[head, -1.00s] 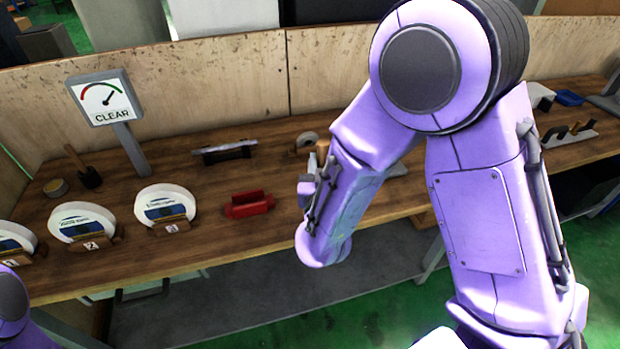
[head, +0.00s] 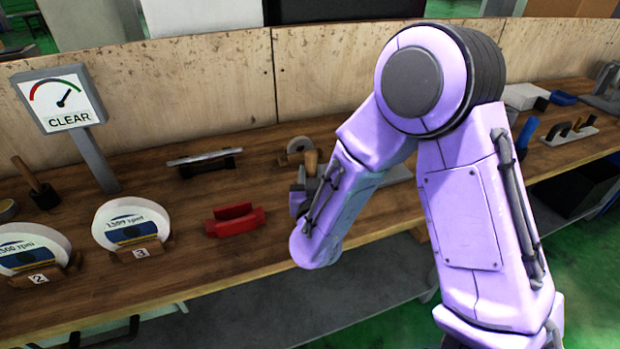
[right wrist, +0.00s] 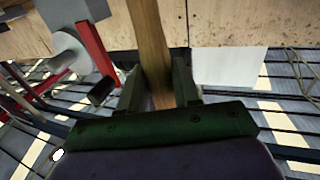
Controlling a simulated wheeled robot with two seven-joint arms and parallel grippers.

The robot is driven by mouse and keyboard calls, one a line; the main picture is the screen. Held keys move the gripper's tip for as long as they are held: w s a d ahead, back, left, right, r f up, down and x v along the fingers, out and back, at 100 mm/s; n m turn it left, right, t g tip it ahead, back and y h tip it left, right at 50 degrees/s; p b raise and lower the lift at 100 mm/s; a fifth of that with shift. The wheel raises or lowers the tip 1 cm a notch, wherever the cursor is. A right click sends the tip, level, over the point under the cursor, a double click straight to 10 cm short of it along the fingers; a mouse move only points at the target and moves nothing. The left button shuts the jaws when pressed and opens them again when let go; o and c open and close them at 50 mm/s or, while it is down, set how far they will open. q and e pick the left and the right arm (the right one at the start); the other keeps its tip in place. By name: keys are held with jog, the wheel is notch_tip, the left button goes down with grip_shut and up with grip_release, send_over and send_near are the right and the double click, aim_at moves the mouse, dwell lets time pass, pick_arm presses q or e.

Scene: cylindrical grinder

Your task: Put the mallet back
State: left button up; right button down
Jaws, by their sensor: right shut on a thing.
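My right gripper (head: 306,184) is over the workbench, mostly hidden behind my right forearm in the head view. It is shut on a wooden handle (head: 311,161), apparently the mallet's, which sticks up above it. In the right wrist view the handle (right wrist: 152,45) stands between the two fingers (right wrist: 159,90) and runs out of the top of the frame. The head of the held tool cannot be made out. Another wooden-handled tool with a black base or head (head: 43,194) stands at the far left of the bench. My left gripper is out of view.
On the workbench (head: 180,245) are a gauge sign reading CLEAR (head: 62,98), numbered grinding wheels (head: 131,228), a red block (head: 236,219), a metal bar on a dark base (head: 205,160) and a ring (head: 298,147). A wooden panel (head: 200,95) backs the bench.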

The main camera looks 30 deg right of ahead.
jog(key=shift+f, duration=0.15)
jog(key=c, duration=0.9)
grip_release()
jog(key=shift+o, duration=0.6)
jog(key=shift+w, duration=0.1)
jog(key=shift+r, duration=0.2)
jog(key=shift+p+v, duration=3.05)
jog(key=shift+v, duration=3.1)
jog(key=s+d+f+g+y, duration=0.1)
jog(key=s+f+g+y, duration=0.2)
jog(key=f, duration=0.7)
jog(key=s+d+f+g+y, duration=0.2)
jog(key=s+f+g, duration=0.25)
jog(key=f, duration=0.55)
jog(key=s+d+f+g, duration=0.1)
jog(key=s+f+g, duration=0.1)
jog(key=s+f, duration=0.2)
jog(key=s+d+f+g+y, duration=0.1)
jog(key=s+f, duration=0.3)
jog(key=s, duration=0.4)
jog(key=shift+s+m+g, duration=0.2)
jog(key=shift+m+g, duration=0.1)
jog(key=shift+g, duration=0.45)
